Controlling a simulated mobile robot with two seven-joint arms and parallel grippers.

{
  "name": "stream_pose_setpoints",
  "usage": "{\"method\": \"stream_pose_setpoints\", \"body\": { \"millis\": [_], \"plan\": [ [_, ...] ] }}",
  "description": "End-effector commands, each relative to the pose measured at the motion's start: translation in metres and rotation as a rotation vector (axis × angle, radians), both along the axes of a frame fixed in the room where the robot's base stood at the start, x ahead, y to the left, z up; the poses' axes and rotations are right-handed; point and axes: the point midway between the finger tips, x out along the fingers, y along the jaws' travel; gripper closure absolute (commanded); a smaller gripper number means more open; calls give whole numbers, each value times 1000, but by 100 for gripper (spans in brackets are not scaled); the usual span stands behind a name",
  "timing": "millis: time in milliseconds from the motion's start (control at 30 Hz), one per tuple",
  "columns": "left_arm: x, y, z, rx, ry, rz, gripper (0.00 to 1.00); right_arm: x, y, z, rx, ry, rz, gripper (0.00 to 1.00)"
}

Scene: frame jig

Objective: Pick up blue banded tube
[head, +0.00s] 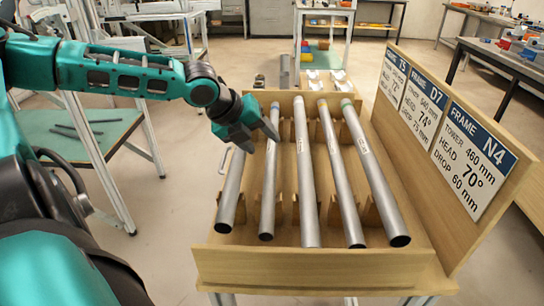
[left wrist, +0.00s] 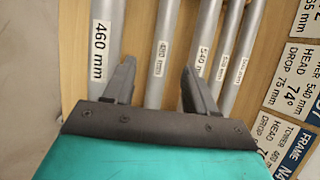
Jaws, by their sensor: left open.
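Several grey tubes lie side by side in a wooden rack (head: 315,270). The tube with a blue band at its far end (head: 268,190) is second from the left. My left gripper (head: 256,138) is open and empty over the far part of this tube, pointing down. In the left wrist view the gripper (left wrist: 158,68) has one finger on each side of a tube labelled 480 mm (left wrist: 166,22), seemingly the same one. The bands do not show there. I cannot tell how far the fingertips are above it. My right gripper is not in view.
The leftmost tube (head: 232,190), labelled 460 mm in the wrist view, lies close by. A pale tube (head: 304,180) is on the other side. A sign board (head: 450,150) stands along the rack's right edge. A green-topped table (head: 80,128) is at left.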

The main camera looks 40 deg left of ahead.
Motion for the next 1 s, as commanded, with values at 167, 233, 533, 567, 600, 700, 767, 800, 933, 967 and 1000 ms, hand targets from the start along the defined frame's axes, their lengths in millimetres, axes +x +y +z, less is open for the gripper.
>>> {"method": "stream_pose_setpoints", "body": {
  "millis": [167, 233, 533, 567, 600, 700, 767, 800, 933, 967, 1000],
  "plan": [
    [6, -3, -18, 2, 4, 1, 44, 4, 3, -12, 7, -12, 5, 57],
    [9, -3, -21, 3, 5, 3, 44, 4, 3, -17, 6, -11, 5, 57],
    [18, -5, -28, 1, 2, 1, 44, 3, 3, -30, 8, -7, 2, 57],
    [18, -5, -28, 1, 2, 1, 44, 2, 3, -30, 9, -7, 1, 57],
    [18, -6, -28, 0, 1, 1, 44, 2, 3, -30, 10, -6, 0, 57],
    [18, -6, -27, -1, 0, 1, 44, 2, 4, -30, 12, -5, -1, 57],
    [18, -6, -27, -1, 0, 1, 44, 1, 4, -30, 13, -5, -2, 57],
    [18, -6, -27, -1, 0, 1, 44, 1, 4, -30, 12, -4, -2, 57],
    [18, -6, -27, 0, 1, 1, 55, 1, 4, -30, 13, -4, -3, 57],
    [18, -6, -27, 0, 1, 1, 58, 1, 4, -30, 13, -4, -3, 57],
    [18, -6, -27, 0, 1, 1, 62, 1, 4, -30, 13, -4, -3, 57]
  ]
}}
